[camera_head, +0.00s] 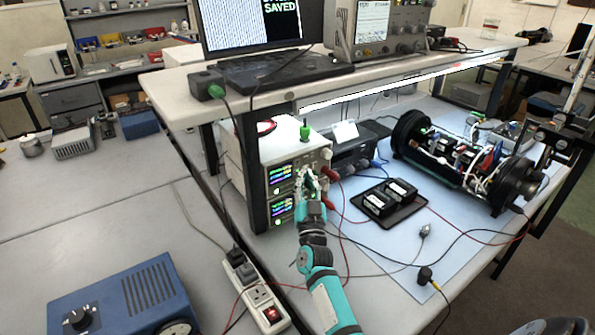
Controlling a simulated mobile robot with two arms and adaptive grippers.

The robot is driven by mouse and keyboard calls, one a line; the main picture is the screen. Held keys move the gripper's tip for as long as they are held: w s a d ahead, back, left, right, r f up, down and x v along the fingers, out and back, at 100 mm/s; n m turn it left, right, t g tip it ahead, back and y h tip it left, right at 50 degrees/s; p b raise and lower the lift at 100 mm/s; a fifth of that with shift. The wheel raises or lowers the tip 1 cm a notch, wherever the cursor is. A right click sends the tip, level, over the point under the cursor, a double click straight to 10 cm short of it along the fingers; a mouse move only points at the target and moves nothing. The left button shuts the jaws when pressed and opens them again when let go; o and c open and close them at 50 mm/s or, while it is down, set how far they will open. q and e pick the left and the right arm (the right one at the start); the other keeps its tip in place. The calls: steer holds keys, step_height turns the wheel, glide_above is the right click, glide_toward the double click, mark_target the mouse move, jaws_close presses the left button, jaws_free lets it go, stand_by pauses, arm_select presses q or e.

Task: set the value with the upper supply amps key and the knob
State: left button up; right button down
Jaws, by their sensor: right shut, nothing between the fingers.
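Two stacked white bench power supplies stand under the shelf. The upper supply (263,153) has a lit multicolour display (280,173). The lower supply's display (280,211) is also lit. The digits are too small to read. My right gripper (308,180) is at the right part of the upper supply's front panel, shut and empty. It hides much of that panel, so I cannot make out the amps key or the knob. I cannot tell whether the fingertips touch the panel. My left gripper is not in view.
A shelf leg (250,170) stands close to the supplies' left side. Red and black leads hang by my arm. A black tray (369,213) with two dark packs and an open cylinder (460,160) are to the right. A power strip (262,297) lies in front.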

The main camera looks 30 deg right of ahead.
steer(key=shift+s+d+p, duration=0.15)
steer(key=shift+s+p, duration=1.15)
steer(key=shift+s, duration=1.15)
